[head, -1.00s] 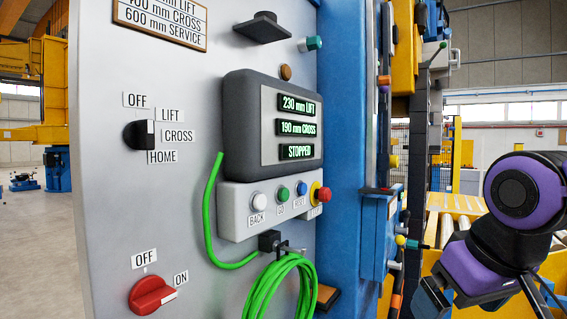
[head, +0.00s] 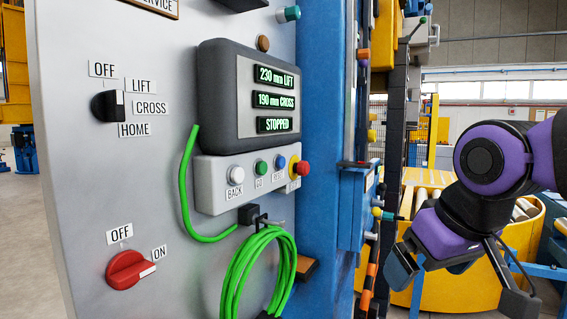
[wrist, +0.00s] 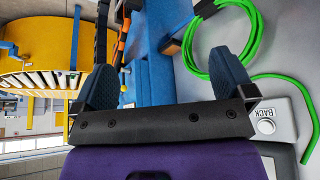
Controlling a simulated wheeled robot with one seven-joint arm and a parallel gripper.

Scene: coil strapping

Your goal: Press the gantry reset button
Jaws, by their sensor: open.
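The blue reset button (head: 281,161) sits on the light grey button box (head: 211,197) below the dark display in the head view. It stands between the green GO button (head: 261,168) and the red emergency knob (head: 301,168); its label is partly legible. My gripper (head: 458,285) is open and empty, to the right of the box and lower, well apart from it. In the wrist view my gripper (wrist: 167,80) shows two dark fingers spread apart with nothing between them. The white BACK button (wrist: 266,126) shows there at right; the reset button does not.
A green cable coil (head: 256,268) hangs from a hook under the box. A red rotary switch (head: 128,270) and a black selector (head: 108,105) sit left on the panel. A blue column (head: 325,130) with a smaller blue box (head: 352,205) stands between panel and gripper.

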